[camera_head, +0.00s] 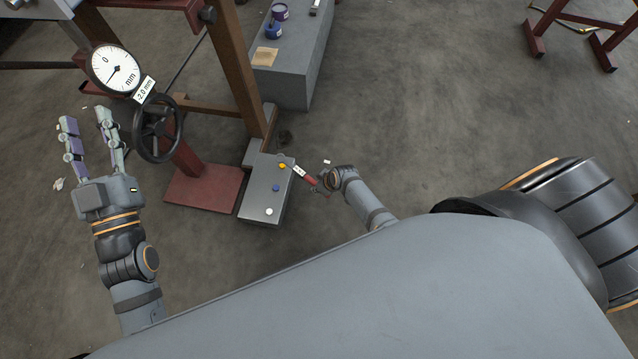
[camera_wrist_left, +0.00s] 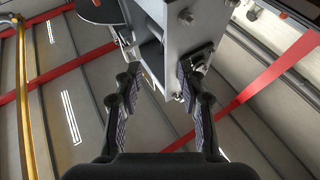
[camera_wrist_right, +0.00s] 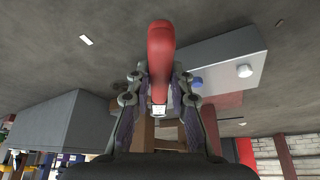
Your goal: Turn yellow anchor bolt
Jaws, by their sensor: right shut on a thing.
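The yellow anchor bolt (camera_head: 282,166) sits at the far end of a grey block (camera_head: 259,200) on the floor. A blue bolt (camera_head: 276,188) and a white bolt (camera_head: 269,211) are on the same block. My right gripper (camera_head: 324,184) is shut on a red-handled tool (camera_head: 310,181), whose white-labelled end points towards the yellow bolt; I cannot tell whether they touch. In the right wrist view the red handle (camera_wrist_right: 160,60) stands between the fingers, and the yellow bolt is not visible. My left gripper (camera_head: 85,118) is open and empty, left of the handwheel.
A black handwheel (camera_head: 157,128) and a dial gauge (camera_head: 115,69) reading near 0 stand on a red base (camera_head: 203,188). The floor to the right is mostly clear.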

